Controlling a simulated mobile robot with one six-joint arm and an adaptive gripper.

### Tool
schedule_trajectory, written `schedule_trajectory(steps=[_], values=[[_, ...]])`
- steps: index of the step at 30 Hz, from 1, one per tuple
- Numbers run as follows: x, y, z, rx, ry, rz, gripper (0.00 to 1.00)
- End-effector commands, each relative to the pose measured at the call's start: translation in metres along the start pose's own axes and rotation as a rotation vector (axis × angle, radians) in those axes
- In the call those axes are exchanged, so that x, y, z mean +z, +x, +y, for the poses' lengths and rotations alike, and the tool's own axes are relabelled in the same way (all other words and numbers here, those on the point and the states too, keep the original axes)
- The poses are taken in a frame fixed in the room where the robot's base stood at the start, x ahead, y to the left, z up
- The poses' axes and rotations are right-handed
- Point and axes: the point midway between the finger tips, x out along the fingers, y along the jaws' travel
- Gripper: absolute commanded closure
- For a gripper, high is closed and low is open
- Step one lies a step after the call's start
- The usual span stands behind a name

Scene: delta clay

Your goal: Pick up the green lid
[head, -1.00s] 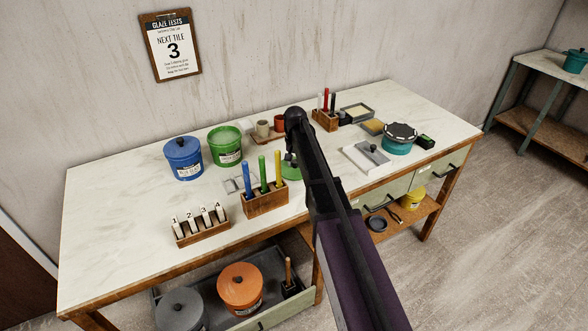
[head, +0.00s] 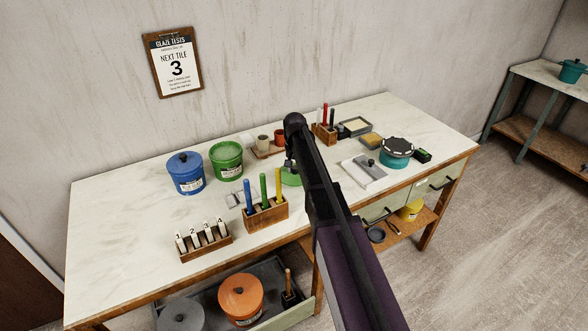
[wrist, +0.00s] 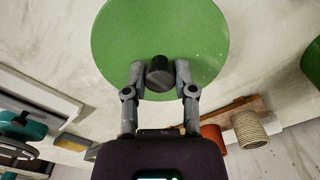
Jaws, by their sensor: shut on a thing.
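The green lid (wrist: 160,30) is a round disc with a dark knob (wrist: 160,74) and fills the top middle of the wrist view. My gripper (wrist: 160,68) is shut on the knob, one finger at each side. In the head view the green lid (head: 291,177) shows only in part behind my arm, above the worktop and behind the brush holder. My gripper is mostly hidden there. The open green bucket (head: 226,161) stands on the worktop to the left, beside the lidded blue bucket (head: 186,173).
A wooden holder (head: 266,215) with blue, green and yellow handled tools stands close in front of the lid. A rack of numbered tiles (head: 205,243) is at the front left. Cups (head: 263,143) stand behind. A teal pot (head: 397,157) is at the right.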

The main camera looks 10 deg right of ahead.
Motion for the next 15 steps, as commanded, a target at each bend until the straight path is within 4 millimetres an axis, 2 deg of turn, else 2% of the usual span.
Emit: schedule_trajectory(steps=[1, 3, 15], values=[[0.0, -0.012, 0.0, 0.0, 0.0, 0.0, 1.0], [0.0, -0.019, 0.0, 0.0, 0.0, 0.0, 1.0], [0.0, -0.051, 0.0, 0.0, 0.0, 0.0, 1.0]])
